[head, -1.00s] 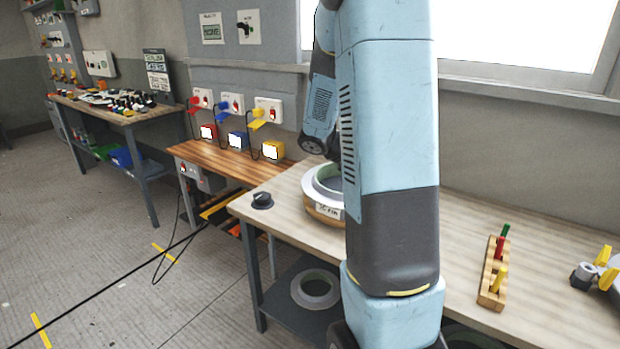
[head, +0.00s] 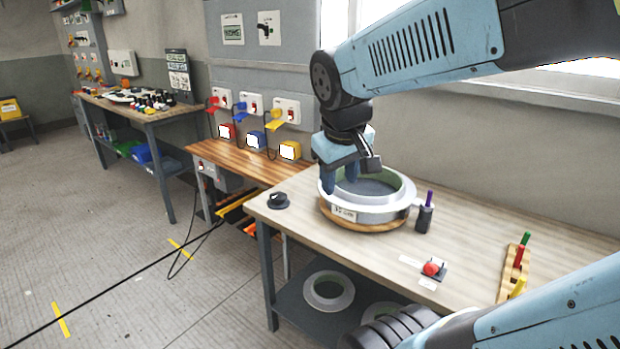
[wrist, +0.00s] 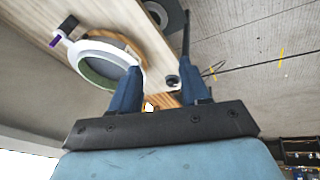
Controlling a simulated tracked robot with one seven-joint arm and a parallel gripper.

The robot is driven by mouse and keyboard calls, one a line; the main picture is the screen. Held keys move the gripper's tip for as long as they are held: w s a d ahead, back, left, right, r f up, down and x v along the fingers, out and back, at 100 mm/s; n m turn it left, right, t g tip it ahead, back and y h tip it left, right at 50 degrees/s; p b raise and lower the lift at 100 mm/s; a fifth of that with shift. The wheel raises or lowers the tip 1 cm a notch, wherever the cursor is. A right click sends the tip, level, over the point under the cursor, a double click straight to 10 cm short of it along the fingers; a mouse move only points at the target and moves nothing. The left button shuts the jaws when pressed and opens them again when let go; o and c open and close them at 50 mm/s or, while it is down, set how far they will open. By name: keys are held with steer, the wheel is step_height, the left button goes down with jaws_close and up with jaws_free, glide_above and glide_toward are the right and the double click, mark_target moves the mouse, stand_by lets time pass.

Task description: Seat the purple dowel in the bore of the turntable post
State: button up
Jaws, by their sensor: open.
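The purple dowel (head: 429,198) stands upright in the top of a dark post (head: 424,219) at the right side of the turntable (head: 362,222). Its upper part shows; I cannot tell how deep it sits. In the wrist view the purple dowel (wrist: 56,41) and dark post (wrist: 69,24) are at the upper left, beside the ring mould (wrist: 104,64). My gripper (head: 340,186) is open and empty, over the left side of the ring mould (head: 385,208), apart from the dowel. Its two blue fingers also show in the wrist view (wrist: 160,88).
A black knob (head: 278,201) sits at the bench's left end. A red knob on a plate (head: 432,269) lies in front of the post. A wooden block with coloured pegs (head: 512,272) stands at right. Bench (head: 470,242) between them is clear. Coloured switch boxes (head: 256,139) stand behind left.

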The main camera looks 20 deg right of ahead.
steer(key=s+a+r+m+t+y, duration=0.1)
steer(key=s+a+r+y, duration=0.1)
steer(key=a, duration=0.3)
steer(key=shift+s+t, duration=0.4)
steer(key=shift+s, duration=0.35)
stand_by(0.6)
